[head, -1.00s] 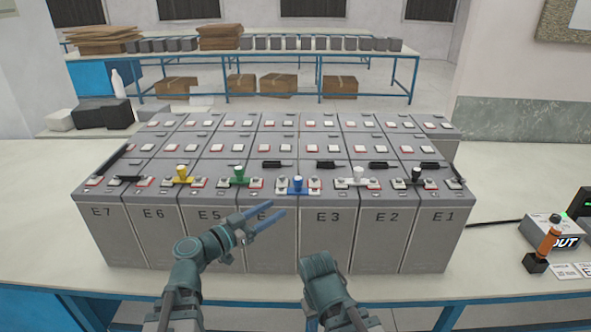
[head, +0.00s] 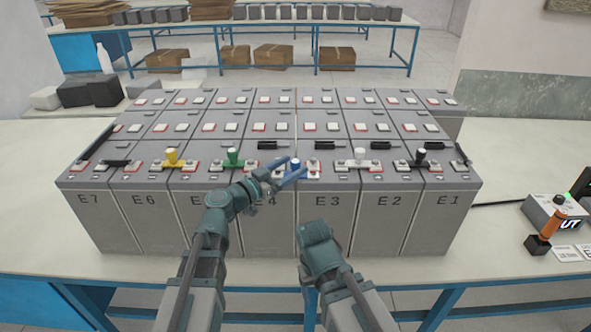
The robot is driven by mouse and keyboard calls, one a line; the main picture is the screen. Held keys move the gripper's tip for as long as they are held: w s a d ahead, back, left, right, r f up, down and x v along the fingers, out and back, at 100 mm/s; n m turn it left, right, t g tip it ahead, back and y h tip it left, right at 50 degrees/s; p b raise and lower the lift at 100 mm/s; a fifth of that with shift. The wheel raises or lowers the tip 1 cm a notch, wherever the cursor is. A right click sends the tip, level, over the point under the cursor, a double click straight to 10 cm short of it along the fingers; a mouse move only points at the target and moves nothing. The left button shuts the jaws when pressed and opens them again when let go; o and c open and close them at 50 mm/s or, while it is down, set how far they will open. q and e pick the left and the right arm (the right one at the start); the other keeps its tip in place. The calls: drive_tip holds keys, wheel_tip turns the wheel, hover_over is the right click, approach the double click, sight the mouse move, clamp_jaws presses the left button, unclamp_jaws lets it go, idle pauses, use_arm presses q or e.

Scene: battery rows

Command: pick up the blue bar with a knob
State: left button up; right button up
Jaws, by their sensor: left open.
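The blue bar with a knob (head: 313,175) lies across the terminals on top of the battery row, at the border between E4 and E3. Its blue knob stands upright. My left gripper (head: 295,165) is open, with its two blue fingers reaching to the knob, one on each side of it in the picture. I cannot tell whether they touch it. The fingers hide the left part of the bar. My right arm's end (head: 319,248) is in front of E3; its fingers are hidden.
Similar bars with knobs sit along the same row: yellow (head: 172,160), green (head: 233,159), white (head: 358,160) and black (head: 420,162). Black clips (head: 326,145) lie just behind. A device with an orange-handled piece (head: 551,230) stands at the right.

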sight(299, 161)
use_arm(q)
drive_tip(key=shift+x, duration=2.75)
drive_tip(key=shift+a, duration=0.1)
clamp_jaws()
